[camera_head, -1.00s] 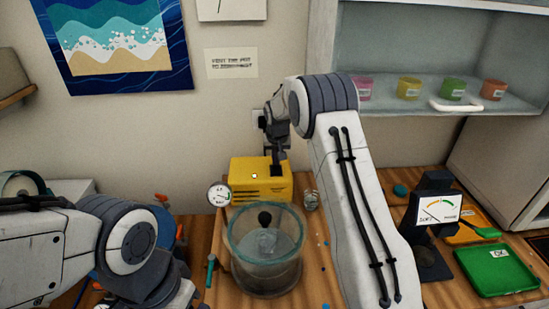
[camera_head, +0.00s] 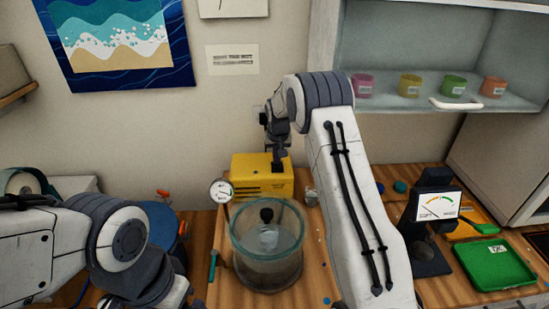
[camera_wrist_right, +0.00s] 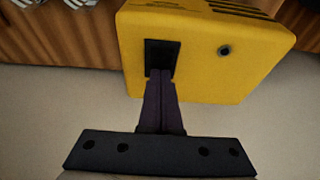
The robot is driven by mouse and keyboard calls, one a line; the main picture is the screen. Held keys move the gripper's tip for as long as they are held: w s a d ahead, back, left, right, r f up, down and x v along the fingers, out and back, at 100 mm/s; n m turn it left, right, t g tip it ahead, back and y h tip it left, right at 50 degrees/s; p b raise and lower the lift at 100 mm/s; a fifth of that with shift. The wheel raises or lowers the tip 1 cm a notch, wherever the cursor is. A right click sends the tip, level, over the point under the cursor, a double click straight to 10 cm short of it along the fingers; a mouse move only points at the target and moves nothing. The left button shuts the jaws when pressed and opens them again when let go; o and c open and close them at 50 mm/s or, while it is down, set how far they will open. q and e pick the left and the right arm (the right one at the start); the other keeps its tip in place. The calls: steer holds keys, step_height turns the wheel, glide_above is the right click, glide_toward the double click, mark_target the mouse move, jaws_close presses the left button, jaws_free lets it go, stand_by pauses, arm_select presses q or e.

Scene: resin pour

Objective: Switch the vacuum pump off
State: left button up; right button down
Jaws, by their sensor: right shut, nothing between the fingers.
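The vacuum pump is a yellow box (camera_head: 250,180) at the back of the table against the wall; it also shows in the right wrist view (camera_wrist_right: 205,65). Its face there has a dark rectangular recess (camera_wrist_right: 160,60) and a small round dark knob or port (camera_wrist_right: 224,51). My right gripper (camera_wrist_right: 160,76) is shut and empty, its fingertips at the lower part of the dark recess; contact cannot be told. In the head view my right gripper (camera_head: 277,163) is over the pump's right part. My left arm is at the lower left; its fingers are out of view.
A clear round chamber (camera_head: 268,245) with a cup inside stands in front of the pump, a dial gauge (camera_head: 221,191) beside it. Shelf cups line the cabinet above.

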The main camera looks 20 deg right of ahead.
mark_target(277, 167)
steer(key=shift+s+a, duration=0.15)
steer(key=shift+s, duration=0.5)
steer(key=p+v, duration=0.1)
steer(key=v, duration=0.1)
steer(key=p+v, duration=0.1)
steer(key=v, duration=0.1)
steer(key=shift+w+r+p, duration=0.2)
steer(key=shift+w+p, duration=0.1)
steer(key=shift+w, duration=0.1)
steer(key=b+v, duration=0.3)
steer(key=v, duration=0.6)
steer(key=shift+s+r, duration=0.3)
steer(key=shift+s, duration=0.1)
steer(key=shift+a, duration=0.1)
